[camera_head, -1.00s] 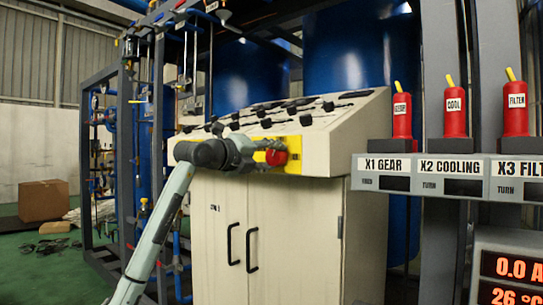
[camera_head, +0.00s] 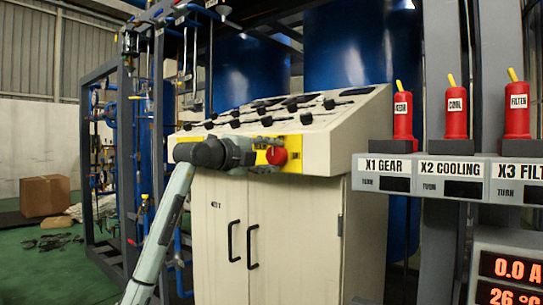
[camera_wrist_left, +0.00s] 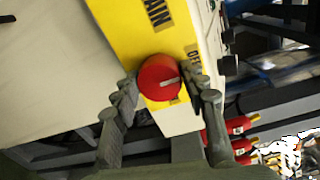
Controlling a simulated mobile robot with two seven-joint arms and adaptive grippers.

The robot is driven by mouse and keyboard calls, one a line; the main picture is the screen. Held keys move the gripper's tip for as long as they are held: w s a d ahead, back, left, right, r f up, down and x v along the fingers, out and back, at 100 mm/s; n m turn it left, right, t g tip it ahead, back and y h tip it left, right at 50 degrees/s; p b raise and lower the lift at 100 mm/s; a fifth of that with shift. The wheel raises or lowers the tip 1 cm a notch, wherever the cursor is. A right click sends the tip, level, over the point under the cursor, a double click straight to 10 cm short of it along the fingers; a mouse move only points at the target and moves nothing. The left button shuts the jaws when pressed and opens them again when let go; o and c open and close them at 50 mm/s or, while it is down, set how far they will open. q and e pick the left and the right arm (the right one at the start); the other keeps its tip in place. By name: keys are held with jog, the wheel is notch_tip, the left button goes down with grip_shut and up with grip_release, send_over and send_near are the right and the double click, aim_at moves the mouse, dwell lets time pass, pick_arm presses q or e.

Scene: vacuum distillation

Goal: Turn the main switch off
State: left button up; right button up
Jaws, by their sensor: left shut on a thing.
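The main switch (camera_head: 276,156) is a red round knob on a yellow plate (camera_head: 292,157) at the front edge of the beige control cabinet. In the left wrist view the red knob (camera_wrist_left: 160,79) shows a pale line across its face, and the yellow plate (camera_wrist_left: 150,30) bears partly hidden black lettering. My left gripper (camera_head: 262,157) reaches the knob from the left. In the left wrist view its fingers (camera_wrist_left: 161,92) stand on both sides of the knob, shut on it. My right gripper is not in view.
The beige cabinet (camera_head: 275,225) has a sloped top with several black switches. Red switches with yellow levers (camera_head: 403,118) stand above a labelled panel at the right. A cardboard box (camera_head: 45,196) lies on the floor at the far left.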

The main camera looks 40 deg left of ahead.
pick_arm(q)
jog(key=o, duration=1.2)
jog(key=shift+c, duration=0.2)
jog(key=shift+s, duration=0.1)
jog(key=s, duration=1.1)
jog(key=shift+s+a+r, duration=0.2)
jog(key=shift+s+a, duration=0.2)
jog(key=shift+a, duration=0.05)
